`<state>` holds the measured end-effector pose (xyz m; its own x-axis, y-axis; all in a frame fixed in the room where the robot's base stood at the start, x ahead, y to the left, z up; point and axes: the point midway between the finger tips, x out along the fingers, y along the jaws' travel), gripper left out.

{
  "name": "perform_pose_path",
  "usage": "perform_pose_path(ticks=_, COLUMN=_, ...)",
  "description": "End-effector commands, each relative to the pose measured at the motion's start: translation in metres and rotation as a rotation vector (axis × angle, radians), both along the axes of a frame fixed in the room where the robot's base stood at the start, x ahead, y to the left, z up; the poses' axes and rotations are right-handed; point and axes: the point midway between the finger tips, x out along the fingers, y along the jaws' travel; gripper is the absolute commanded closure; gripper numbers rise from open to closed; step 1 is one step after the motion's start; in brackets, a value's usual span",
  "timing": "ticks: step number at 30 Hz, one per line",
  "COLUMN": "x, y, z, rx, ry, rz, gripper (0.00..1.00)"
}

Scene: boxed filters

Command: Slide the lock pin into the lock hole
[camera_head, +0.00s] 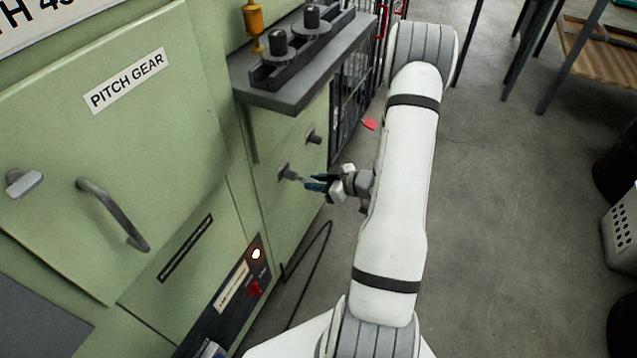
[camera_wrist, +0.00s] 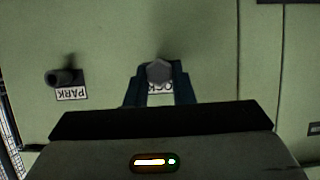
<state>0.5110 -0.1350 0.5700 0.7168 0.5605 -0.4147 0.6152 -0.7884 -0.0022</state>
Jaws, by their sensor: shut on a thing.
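My gripper (camera_head: 312,183) is shut on the lock pin (camera_head: 301,179), a thin grey piece between the dark fingertips, facing the green cabinet side. The lock hole's grey boss (camera_head: 286,172) stands out of the panel directly ahead of the pin. Whether the pin's tip is inside the hole or just in front of it, I cannot tell. In the wrist view my gripper (camera_wrist: 158,77) has its two fingers on either side of a grey hexagonal end, which covers part of the upside-down LOCK label (camera_wrist: 160,89). The hole's opening is hidden.
The park boss (camera_head: 314,137) sticks out above the lock boss; it also shows in the wrist view (camera_wrist: 64,77) by the PARK label (camera_wrist: 72,94). A grey shelf (camera_head: 285,97) with dark knobs overhangs them. A curved handle (camera_head: 110,215) is on the left door.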

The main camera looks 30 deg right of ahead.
Motion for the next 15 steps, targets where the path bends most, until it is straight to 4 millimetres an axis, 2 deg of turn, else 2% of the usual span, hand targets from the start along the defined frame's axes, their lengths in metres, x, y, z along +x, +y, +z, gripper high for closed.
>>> perform_pose_path(ticks=15, x=0.0106, y=0.008, z=0.0001, rx=-0.001, ry=-0.001, rz=0.0, gripper=1.0)
